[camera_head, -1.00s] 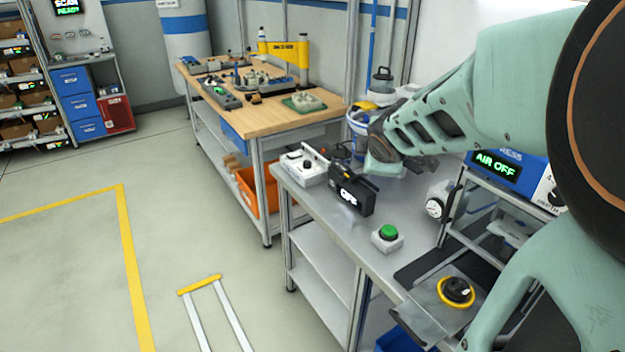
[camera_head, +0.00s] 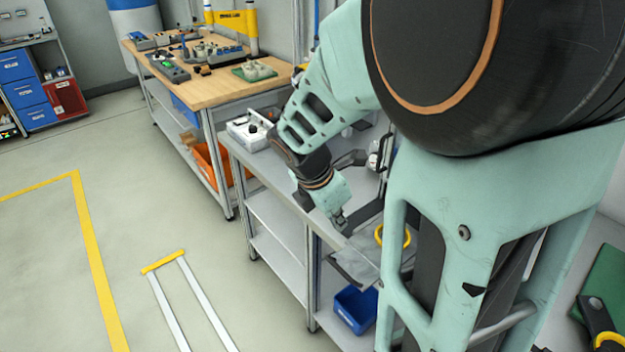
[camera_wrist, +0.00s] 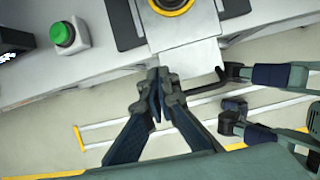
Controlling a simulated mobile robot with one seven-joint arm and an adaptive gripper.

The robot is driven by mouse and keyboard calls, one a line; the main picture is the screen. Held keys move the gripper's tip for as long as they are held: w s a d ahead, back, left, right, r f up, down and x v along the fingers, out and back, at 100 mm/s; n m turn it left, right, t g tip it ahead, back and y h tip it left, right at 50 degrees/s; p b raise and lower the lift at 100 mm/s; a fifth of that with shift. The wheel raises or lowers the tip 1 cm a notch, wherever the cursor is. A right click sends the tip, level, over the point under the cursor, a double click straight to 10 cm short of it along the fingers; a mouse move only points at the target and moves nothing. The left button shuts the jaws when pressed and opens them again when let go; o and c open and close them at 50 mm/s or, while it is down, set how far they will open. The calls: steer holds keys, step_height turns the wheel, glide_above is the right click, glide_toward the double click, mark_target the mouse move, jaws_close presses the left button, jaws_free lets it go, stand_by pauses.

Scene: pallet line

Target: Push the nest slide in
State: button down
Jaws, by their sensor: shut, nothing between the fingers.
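The nest slide is a flat grey plate that sticks out past the front edge of the metal bench. It bears a round nest with a yellow ring. In the head view my arm hides much of it, and the plate (camera_head: 352,266) and part of the ring (camera_head: 394,234) show beside the arm. In the wrist view the pale plate (camera_wrist: 188,56) lies just beyond my fingertips, with the yellow-ringed nest at the top edge. My gripper (camera_wrist: 160,74) is shut and empty at the plate's outer end; I cannot tell whether it touches. It also shows in the head view (camera_head: 341,222).
A green button (camera_wrist: 63,34) on a white box stands left of the slide on the bench. A blue bin (camera_head: 355,308) sits below the slide. A wooden workbench (camera_head: 205,88) stands farther back.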

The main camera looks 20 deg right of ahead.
mark_target(353, 250)
steer(key=x, duration=0.3)
steer(key=s+b+x, duration=0.1)
steer(key=x, duration=0.3)
steer(key=b+x, duration=0.1)
steer(key=x, duration=0.2)
steer(key=shift+s+a+f, duration=0.2)
steer(key=shift+s+f, duration=0.15)
steer(key=shift+f, duration=0.05)
steer(key=shift+w+d+r, duration=0.1)
steer(key=shift+d, duration=0.25)
steer(key=w+d+p, duration=0.1)
steer(key=d+p, duration=0.1)
steer(key=d, duration=0.2)
steer(key=w+d+p, duration=0.2)
steer(key=d, duration=0.3)
steer(key=w+d+p, duration=0.1)
steer(key=d+p, duration=0.2)
steer(key=d, duration=0.1)
steer(key=shift+w+d, duration=0.2)
steer(key=shift+w, duration=0.2)
